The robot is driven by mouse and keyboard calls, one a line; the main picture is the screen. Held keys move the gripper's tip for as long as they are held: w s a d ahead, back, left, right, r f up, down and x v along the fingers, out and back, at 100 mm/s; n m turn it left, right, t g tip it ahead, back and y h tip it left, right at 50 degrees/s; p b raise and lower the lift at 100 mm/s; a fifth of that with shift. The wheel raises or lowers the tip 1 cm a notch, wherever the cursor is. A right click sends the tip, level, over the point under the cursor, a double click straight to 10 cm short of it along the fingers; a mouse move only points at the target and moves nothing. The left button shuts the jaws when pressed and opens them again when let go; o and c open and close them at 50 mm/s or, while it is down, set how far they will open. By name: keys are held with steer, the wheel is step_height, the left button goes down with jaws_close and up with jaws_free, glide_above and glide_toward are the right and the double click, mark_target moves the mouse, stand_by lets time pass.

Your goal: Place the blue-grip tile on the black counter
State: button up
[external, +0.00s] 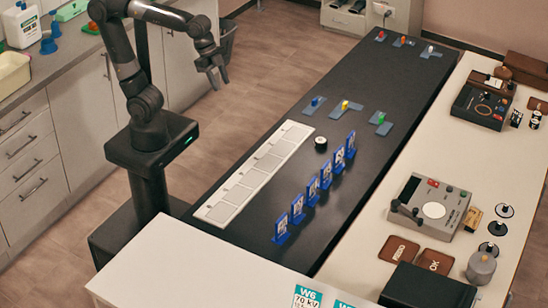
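The black counter (365,75) runs from the near middle to the back of the external view. A small grey-blue tile with a blue grip (313,105) lies on it, left of a tile with a yellow grip (345,107) and one with a green grip (381,122). Tiles with red (380,36), orange (403,41) and white (431,51) grips lie at its far end. My gripper (216,82) hangs in the air left of the counter, well apart from these tiles. Its fingers look apart and nothing shows between them.
A white strip of square slots (262,163) lies along the counter's left edge. Several upright blue card holders (312,188) and a black round object (321,143) stand nearby. A pale counter with devices (432,208) is at the right. Left, a grey worktop holds bottles (22,27).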

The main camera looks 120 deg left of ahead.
steer(key=s+d+f+n+t, duration=0.1)
steer(key=s+d+f, duration=0.3)
steer(key=s, duration=0.4)
steer(key=shift+s+d+f+n, duration=0.15)
steer(key=shift+d+f+n, duration=0.15)
steer(key=shift+f+n, duration=0.45)
